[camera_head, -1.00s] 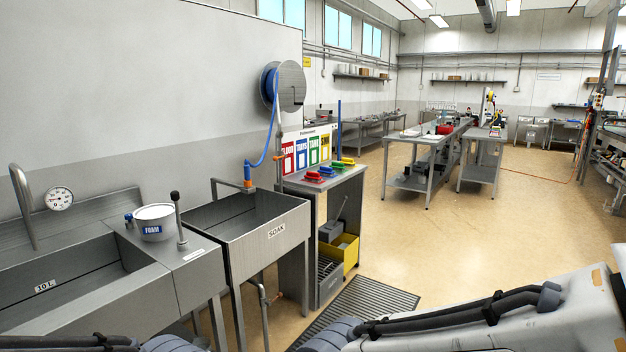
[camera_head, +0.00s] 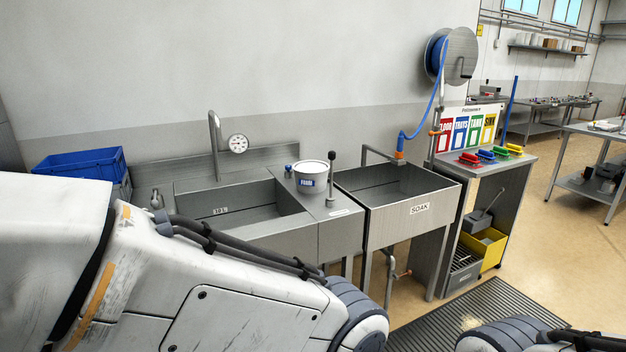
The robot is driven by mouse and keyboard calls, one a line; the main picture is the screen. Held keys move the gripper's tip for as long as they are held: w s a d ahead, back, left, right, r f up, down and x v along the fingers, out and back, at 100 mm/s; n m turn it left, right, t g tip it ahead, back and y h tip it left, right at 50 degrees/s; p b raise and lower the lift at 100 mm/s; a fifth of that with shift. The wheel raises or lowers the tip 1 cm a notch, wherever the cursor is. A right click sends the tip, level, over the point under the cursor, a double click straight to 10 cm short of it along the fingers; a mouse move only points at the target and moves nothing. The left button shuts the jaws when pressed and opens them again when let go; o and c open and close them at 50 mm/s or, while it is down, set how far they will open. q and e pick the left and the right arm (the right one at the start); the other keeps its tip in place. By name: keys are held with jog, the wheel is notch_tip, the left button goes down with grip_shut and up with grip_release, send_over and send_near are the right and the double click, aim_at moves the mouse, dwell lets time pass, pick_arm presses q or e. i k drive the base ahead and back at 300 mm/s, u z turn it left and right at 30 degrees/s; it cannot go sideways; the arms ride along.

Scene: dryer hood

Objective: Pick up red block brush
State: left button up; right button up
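The red block brush (camera_head: 469,159) lies at the left end of a row of coloured brushes on top of a grey cabinet, in front of the red sign. Blue, green and yellow brushes lie to its right. Parts of my arms cross the bottom of the view, one large at the left and one at the lower right. Neither of my grippers shows, and nothing touches the red brush.
Left of the cabinet stand the SOAK sink (camera_head: 411,211) and a sink counter with a FOAM bucket (camera_head: 311,178). A blue hose hangs from a wall reel (camera_head: 461,54). A yellow bin (camera_head: 493,251) sits low in the cabinet. A grey floor mat (camera_head: 480,318) lies in front.

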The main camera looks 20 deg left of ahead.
aim_at(468, 159)
jog(key=z, duration=0.1)
jog(key=i, duration=0.3)
jog(key=z, duration=0.8)
jog(key=i, duration=1.85)
jog(key=z, duration=0.45)
jog(key=i, duration=1.85)
jog(key=u, duration=0.8)
jog(key=i, duration=1.25)
jog(key=u, duration=1.35)
jog(key=i, duration=0.65)
jog(key=u, duration=0.35)
